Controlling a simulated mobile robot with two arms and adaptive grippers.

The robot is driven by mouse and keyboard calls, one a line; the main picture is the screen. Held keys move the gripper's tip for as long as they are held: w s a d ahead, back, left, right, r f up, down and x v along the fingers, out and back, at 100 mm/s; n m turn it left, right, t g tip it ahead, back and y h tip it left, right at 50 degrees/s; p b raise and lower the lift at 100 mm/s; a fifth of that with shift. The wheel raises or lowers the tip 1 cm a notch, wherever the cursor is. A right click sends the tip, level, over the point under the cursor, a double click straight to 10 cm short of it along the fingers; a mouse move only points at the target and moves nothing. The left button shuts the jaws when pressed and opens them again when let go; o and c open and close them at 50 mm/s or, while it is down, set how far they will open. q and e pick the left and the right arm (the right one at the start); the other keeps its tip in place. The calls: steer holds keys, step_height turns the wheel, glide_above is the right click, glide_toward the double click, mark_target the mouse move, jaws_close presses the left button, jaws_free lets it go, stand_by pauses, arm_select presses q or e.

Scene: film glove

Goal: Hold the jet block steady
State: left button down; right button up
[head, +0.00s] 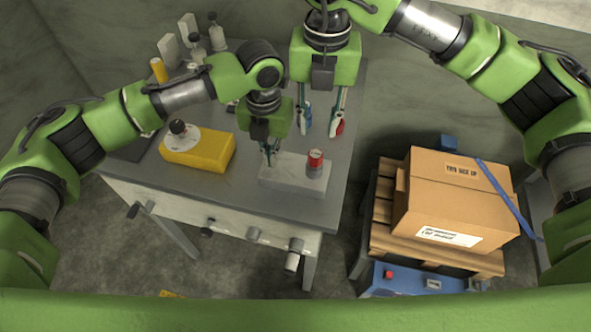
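A pale grey oblong block (281,178), which looks like the jet block, lies near the front right edge of the grey bench. A small grey cylinder with a red top (316,158) stands on its right end. My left gripper (269,160) points down at the block's left end, its fingers close together. I cannot tell whether they touch or clasp the block. My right gripper (321,133) hangs behind the block, fingers wide apart. A blue item (307,116) and a red item (340,127) show beside its fingers, partly hidden.
A yellow block (205,152) with a white disc and dark knob lies left on the bench (223,193). Bottles (217,38) and a yellow cylinder (158,70) stand at the back left. A cardboard box (440,200) on a pallet (383,232) is to the right, past a floor gap.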

mark_target(317, 154)
stand_by(1.5)
steer(key=o, duration=0.4)
steer(key=n, duration=0.1)
steer(key=n+y, duration=0.1)
steer(key=n, duration=0.3)
steer(key=shift+s+d+f, duration=0.2)
steer(key=shift+d, duration=0.2)
steer(key=f+n+y, duration=0.1)
steer(key=f+n, duration=0.2)
steer(key=n, duration=0.1)
steer(key=f+n+y, duration=0.1)
steer(key=f+n, duration=0.3)
steer(key=n, duration=0.1)
steer(key=f+n+y, duration=0.1)
steer(key=f+n, duration=0.2)
steer(key=n, duration=0.1)
steer(key=shift+w+a+f+n+y, duration=0.15)
steer(key=shift+a+f+n+y, duration=0.15)
steer(key=shift+a, duration=0.1)
steer(key=shift+r, duration=0.1)
jaws_close()
